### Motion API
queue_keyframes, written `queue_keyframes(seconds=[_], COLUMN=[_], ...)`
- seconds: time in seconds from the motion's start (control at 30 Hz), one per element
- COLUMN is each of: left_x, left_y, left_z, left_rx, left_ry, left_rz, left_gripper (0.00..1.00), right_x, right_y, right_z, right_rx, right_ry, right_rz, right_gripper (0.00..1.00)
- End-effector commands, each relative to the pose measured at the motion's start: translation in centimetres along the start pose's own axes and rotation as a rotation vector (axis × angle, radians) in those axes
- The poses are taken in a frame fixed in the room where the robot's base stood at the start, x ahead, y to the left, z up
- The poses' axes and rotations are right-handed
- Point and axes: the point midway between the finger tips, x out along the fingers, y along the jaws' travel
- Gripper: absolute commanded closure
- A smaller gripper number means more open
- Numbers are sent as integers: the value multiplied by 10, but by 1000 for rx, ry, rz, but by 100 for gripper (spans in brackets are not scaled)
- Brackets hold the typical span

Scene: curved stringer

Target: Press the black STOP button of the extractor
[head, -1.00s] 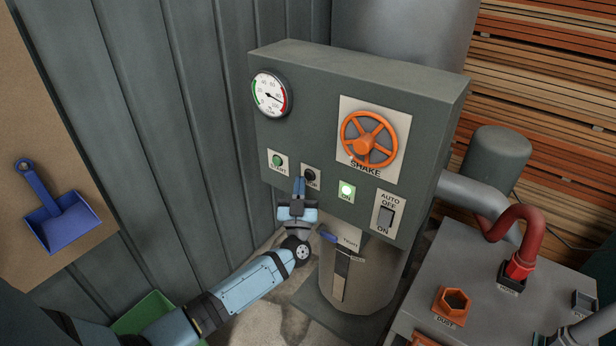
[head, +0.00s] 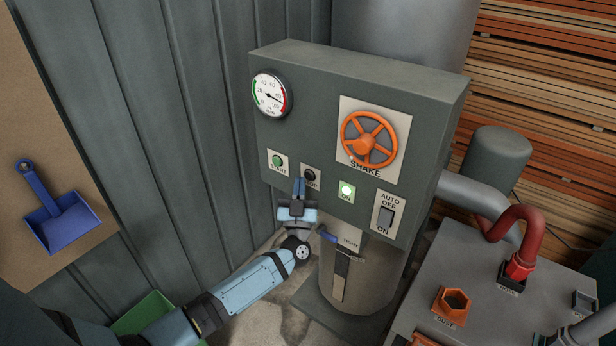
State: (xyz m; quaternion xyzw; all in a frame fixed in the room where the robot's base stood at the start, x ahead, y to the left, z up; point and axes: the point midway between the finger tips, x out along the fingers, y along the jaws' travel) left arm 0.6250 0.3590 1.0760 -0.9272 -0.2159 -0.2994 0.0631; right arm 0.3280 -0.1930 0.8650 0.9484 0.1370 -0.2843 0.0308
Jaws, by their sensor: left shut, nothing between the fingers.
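The black STOP button (head: 309,174) sits on a pale label plate at the lower middle of the extractor's grey panel (head: 312,128). My left gripper (head: 299,182) is shut and empty, its fingertips pointing up at the lower left of the STOP button. The fingers cover part of the STOP lettering. I cannot tell whether the tips touch the plate; the button's top shows clear of them. My right gripper is not in view.
A green START button (head: 277,160) is left of STOP. An orange SHAKE wheel (head: 368,139), a gauge (head: 270,95) and an AUTO/OFF/ON switch (head: 386,217) share the panel. A blue lever (head: 328,237) sits just right of my left wrist.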

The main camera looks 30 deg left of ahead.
Motion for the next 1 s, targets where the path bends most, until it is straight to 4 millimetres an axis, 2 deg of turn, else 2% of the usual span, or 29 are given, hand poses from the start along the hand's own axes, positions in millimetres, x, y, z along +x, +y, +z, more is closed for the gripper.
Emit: queue_keyframes(seconds=[1.0], left_x=[6], left_y=[4], left_z=[4], left_rx=[0], left_ry=[0], left_rz=[0], left_gripper=[100], right_x=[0], right_y=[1], right_z=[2], right_rx=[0], right_ry=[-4], right_rz=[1], right_gripper=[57])
